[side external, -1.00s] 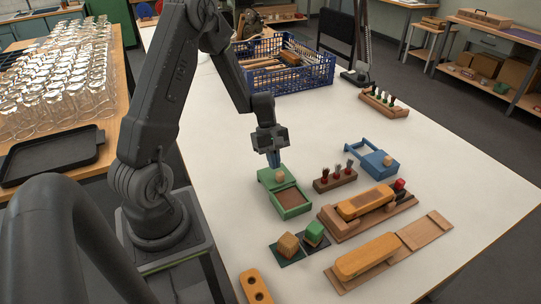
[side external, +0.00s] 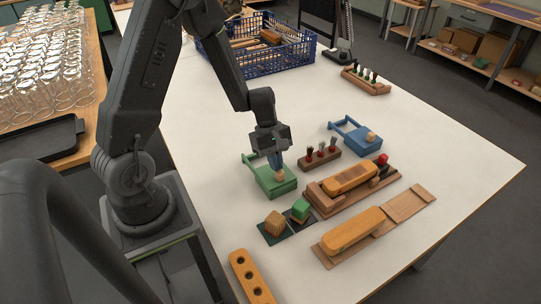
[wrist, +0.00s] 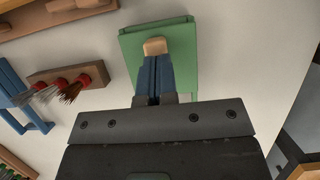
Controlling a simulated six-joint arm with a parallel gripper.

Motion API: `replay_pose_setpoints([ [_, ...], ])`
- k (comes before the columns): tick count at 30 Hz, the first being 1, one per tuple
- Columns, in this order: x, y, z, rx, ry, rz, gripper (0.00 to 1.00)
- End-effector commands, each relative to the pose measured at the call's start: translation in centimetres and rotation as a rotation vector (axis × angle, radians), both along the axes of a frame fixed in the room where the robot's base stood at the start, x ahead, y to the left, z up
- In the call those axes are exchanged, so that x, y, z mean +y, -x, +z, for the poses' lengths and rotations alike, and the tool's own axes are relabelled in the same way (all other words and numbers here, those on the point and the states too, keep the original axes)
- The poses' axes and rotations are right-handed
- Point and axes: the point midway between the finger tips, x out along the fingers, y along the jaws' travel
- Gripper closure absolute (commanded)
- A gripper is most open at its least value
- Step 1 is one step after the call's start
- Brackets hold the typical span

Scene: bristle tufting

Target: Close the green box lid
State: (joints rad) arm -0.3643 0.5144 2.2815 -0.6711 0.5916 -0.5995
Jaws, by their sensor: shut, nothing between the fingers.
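The green box (side external: 262,187) stands on the white table in front of my arm. Its sliding lid (side external: 287,186) lies over the compartment, and no brown interior shows. Bare green rails (side external: 247,160) stick out behind it. The lid's small wooden knob (side external: 280,177) also shows in the wrist view (wrist: 155,46). My gripper (side external: 276,167) is shut and empty, its blue fingers pointing down at the lid. In the wrist view the fingertips (wrist: 155,60) are right against or just beside the knob; contact cannot be told for sure.
A blue box (side external: 357,135) and a rack of brushes (side external: 321,157) stand to the right. A blue crate (side external: 262,60) is at the back. The table's middle back is clear.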

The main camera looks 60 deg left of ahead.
Motion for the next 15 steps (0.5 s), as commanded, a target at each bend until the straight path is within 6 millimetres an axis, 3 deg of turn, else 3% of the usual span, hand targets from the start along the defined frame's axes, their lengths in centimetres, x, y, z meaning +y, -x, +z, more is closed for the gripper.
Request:
replay_pose_setpoints([
  [10,0.4,0.2,-0.1,0.005,0.002,0.0,1.0],
  [15,2.8,0.1,-0.1,0.003,0.001,0.005,1.0],
])
